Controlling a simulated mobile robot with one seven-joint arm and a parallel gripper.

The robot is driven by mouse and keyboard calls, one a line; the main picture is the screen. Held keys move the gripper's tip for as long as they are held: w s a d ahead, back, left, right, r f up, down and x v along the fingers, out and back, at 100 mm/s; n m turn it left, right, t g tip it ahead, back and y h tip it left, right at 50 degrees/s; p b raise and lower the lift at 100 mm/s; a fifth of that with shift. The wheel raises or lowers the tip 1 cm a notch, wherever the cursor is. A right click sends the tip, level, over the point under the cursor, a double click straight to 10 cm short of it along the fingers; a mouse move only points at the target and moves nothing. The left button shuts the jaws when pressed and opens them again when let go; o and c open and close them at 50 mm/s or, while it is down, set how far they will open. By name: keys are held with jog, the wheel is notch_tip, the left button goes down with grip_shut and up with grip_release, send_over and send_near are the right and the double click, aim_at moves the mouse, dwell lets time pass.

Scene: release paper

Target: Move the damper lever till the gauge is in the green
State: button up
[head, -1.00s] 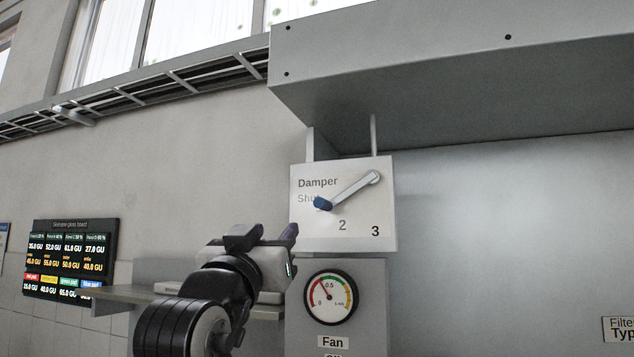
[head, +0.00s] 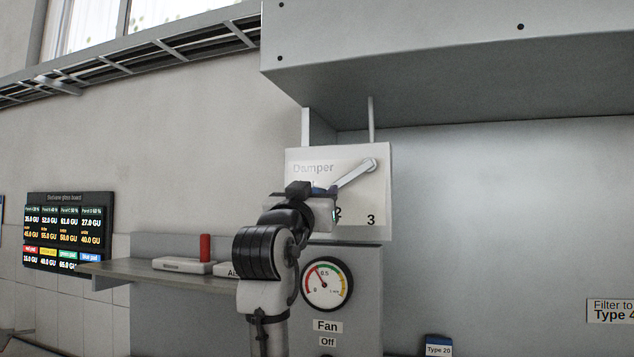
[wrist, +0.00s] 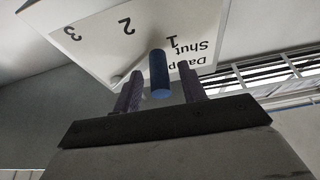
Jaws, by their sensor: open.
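The white damper panel (head: 375,195) carries the pale damper lever (head: 355,174), which slopes down-left from its pivot at upper right. Its blue knob (wrist: 160,76) shows in the wrist view near the mark 1. My gripper (head: 315,190) is at the panel and hides part of the lettering and most of the knob in the head view. In the wrist view my gripper (wrist: 159,72) is open, with one finger on each side of the knob and visible gaps.
A grey hood (head: 430,75) overhangs the panel. A shelf (head: 140,271) at left holds a white block with a red cylinder (head: 205,248). A Fan label (head: 327,326) is under the gauge. A dark display board (head: 68,232) hangs on the left wall.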

jog(key=shift+w+d, duration=0.1)
jog(key=shift+w, duration=0.2)
grip_shut()
